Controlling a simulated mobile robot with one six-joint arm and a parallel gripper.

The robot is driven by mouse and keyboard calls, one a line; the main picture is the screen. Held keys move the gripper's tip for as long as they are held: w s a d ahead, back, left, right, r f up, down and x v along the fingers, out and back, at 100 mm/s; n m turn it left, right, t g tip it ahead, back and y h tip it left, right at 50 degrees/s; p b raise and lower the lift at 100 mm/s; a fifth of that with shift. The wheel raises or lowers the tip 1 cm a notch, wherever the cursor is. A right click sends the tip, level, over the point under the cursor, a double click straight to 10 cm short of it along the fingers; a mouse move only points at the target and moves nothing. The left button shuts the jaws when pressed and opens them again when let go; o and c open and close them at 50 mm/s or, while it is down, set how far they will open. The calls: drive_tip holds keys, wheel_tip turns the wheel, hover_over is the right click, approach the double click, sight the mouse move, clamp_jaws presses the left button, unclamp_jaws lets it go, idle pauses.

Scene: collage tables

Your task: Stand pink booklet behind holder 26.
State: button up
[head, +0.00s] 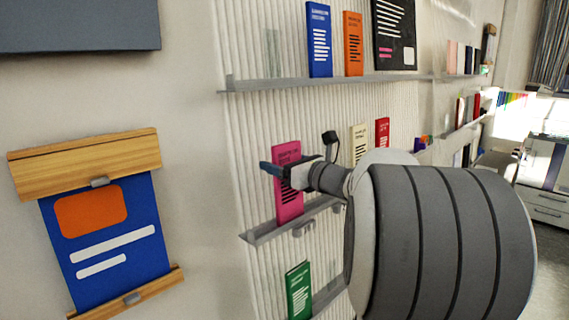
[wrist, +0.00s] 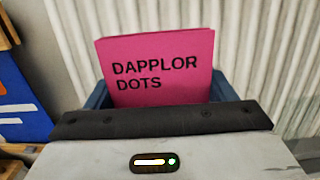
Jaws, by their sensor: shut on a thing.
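The pink booklet (head: 288,204) is upright against the ribbed wall, its lower edge at the left end of the middle grey ledge (head: 262,235). I cannot tell whether it rests on the ledge or hangs just above it. My gripper (head: 282,172) is shut on the booklet at about mid-height. In the wrist view the pink booklet (wrist: 185,50) stands between the blue fingers, with "DAPPLOR DOTS" readable. No number 26 can be read, so I cannot tell which holder bears it. My gripper hides part of the booklet.
A green booklet (head: 299,290) stands below the middle ledge. Cream (head: 359,141) and red (head: 382,132) booklets stand to the right. The upper ledge (head: 260,84) holds blue, orange and black ones. A blue hanging poster (head: 110,255) is at left.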

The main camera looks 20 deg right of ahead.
drive_tip(key=o, duration=1.3)
drive_tip(key=shift+o, duration=0.2)
drive_tip(key=b+v, duration=0.1)
drive_tip(key=v, duration=0.6)
drive_tip(key=shift+s+b, duration=0.35)
drive_tip(key=shift+d, duration=0.1)
